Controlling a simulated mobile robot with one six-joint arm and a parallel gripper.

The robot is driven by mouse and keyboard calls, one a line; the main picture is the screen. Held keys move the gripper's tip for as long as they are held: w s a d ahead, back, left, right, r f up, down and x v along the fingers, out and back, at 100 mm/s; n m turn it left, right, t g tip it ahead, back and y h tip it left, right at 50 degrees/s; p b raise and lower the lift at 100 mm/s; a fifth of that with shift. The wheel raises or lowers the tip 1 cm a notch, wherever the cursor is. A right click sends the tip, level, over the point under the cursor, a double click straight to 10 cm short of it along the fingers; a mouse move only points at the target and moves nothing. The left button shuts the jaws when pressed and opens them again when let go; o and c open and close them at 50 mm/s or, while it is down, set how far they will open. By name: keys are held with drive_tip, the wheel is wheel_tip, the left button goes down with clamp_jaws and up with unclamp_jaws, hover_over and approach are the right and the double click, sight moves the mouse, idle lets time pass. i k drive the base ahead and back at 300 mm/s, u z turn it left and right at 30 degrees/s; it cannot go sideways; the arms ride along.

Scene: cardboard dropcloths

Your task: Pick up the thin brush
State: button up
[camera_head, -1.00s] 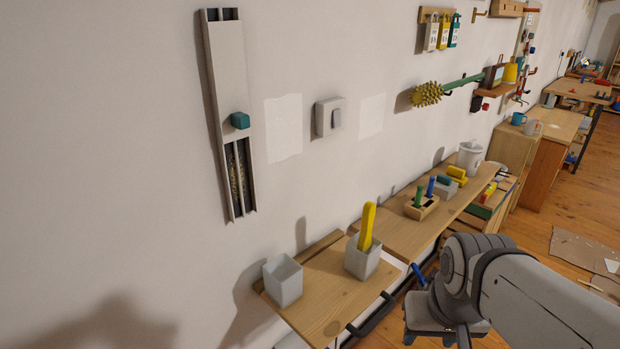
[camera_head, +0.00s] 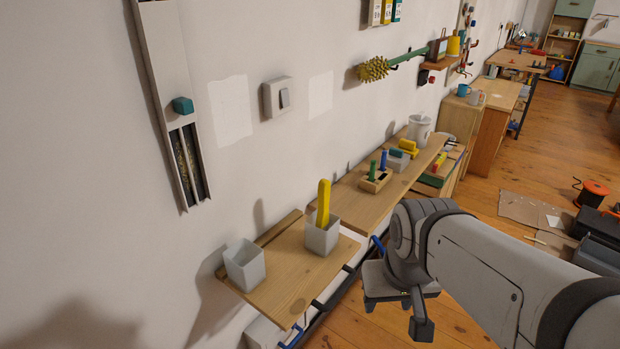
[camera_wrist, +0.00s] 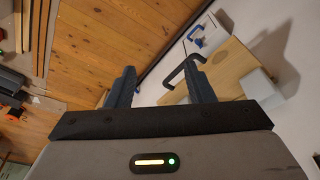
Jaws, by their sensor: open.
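A yellow upright piece (camera_head: 323,203), perhaps a brush handle, stands in a grey square cup (camera_head: 322,236) on the near wooden shelf (camera_head: 290,280). Its lower end is hidden in the cup. A brush-like tool with a green handle (camera_head: 408,55) and a spiky yellow head (camera_head: 373,69) is on the wall farther along. I cannot tell which is the thin brush. My gripper (camera_wrist: 162,80) is open, with nothing between its two fingers in the wrist view. In the head view it is right of the near shelf, apart from the cup.
A second grey cup (camera_head: 245,266) stands at the shelf's left end and looks empty. A wooden block holder (camera_head: 376,180) and a white mug (camera_head: 419,130) stand on the farther shelf. Dark brackets (camera_head: 346,283) stick out at the near shelf's edge.

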sight(323, 220)
drive_tip(key=u, duration=3.1)
drive_tip(key=k, duration=1.05)
drive_tip(key=z, duration=2)
drive_tip(key=i, duration=1)
drive_tip(key=z, duration=0.05)
